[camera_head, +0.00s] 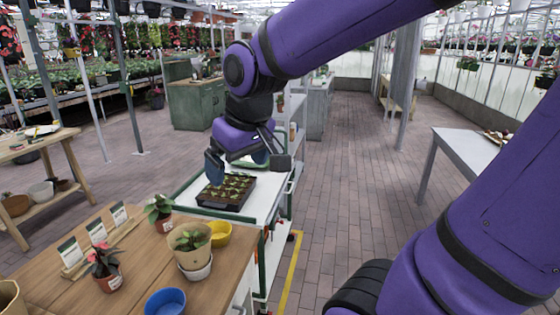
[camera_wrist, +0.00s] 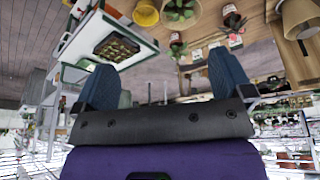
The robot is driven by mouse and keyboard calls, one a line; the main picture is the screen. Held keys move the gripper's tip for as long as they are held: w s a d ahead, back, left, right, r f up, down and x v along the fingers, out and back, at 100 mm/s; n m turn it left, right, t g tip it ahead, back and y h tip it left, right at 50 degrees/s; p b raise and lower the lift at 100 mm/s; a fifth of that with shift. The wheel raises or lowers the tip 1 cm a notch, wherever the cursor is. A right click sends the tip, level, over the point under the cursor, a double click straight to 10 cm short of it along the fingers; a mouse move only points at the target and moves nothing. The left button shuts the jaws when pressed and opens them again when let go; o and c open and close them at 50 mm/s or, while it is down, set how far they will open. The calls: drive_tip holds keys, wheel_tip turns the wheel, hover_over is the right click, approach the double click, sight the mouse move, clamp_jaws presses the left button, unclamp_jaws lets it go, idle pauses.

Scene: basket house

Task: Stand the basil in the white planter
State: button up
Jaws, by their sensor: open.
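A leafy green plant in a tan pot (camera_head: 194,258), which looks like the basil, stands upright on the wooden table. The white planter (camera_head: 199,273) shows beneath the tan pot, which appears seated in it; how deep is hidden. Another green plant in a terracotta pot (camera_head: 163,224) stands behind it to the left; its label is unreadable. My gripper (camera_head: 238,163) is open and empty above the seedling tray on the cart, apart from the pots. In the wrist view its fingers (camera_wrist: 165,80) are spread with nothing between them.
A yellow pot (camera_head: 219,235), a blue pot (camera_head: 165,303), and a red-leaved plant (camera_head: 105,262) share the table (camera_head: 130,277) with a rack of label cards (camera_head: 97,232). The black seedling tray (camera_head: 226,192) sits on the white cart (camera_head: 265,205). Open floor lies to the right.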

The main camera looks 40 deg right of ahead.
drive_tip(key=s+d+r+m+t, duration=0.1)
drive_tip(key=s+r, duration=0.2)
drive_tip(key=s, duration=0.6)
drive_tip(key=shift+s+d, duration=0.25)
drive_tip(key=shift+s, duration=0.1)
idle(0.8)
